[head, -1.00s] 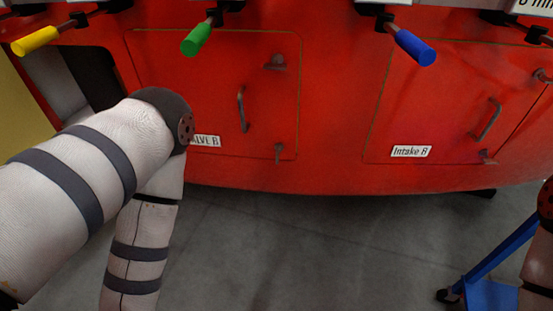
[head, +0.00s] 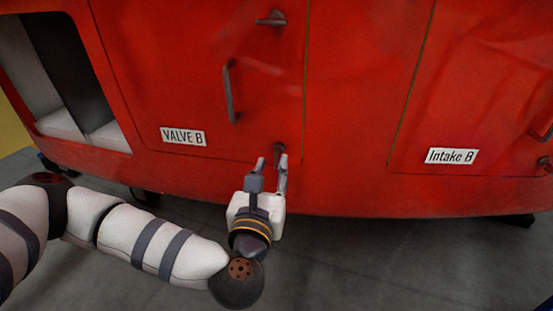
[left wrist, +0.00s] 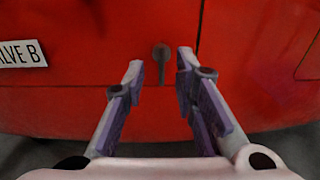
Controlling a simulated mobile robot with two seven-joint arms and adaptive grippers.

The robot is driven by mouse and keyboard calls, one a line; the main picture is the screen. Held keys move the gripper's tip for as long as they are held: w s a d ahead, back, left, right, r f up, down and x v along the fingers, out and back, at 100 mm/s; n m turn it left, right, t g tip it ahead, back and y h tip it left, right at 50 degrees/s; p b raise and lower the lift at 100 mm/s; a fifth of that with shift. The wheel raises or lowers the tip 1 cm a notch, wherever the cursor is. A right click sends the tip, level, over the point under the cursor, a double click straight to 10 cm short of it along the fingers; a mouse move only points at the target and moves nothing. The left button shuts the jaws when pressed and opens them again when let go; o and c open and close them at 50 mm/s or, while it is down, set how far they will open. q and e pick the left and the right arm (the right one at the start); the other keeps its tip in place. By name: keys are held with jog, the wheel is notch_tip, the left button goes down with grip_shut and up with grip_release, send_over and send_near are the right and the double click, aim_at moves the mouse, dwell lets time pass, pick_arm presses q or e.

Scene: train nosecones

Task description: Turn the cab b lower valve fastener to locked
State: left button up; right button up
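The lower valve fastener (head: 279,150) is a small dark latch at the lower right corner of the red VALVE B door (head: 190,70). In the left wrist view the fastener (left wrist: 162,58) has a round head at the top and a narrow tail pointing straight down. My left gripper (head: 272,160) is open just in front of and below the fastener. In the left wrist view its two fingers (left wrist: 160,68) stand on either side of the fastener, with gaps on both sides. I cannot tell whether the tips reach it in depth. My right gripper is not in view.
The upper fastener (head: 270,19) and a vertical handle (head: 231,92) stick out from the same door. The VALVE B label (head: 183,136) is at its lower left. The Intake B door (head: 480,90) is to the right. Grey floor (head: 400,265) lies open below the red body.

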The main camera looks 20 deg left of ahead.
aim_at(275, 159)
pick_arm(q)
jog(key=w, duration=0.5)
jog(key=shift+a, duration=0.3)
jog(key=shift+c, duration=0.6)
grip_shut()
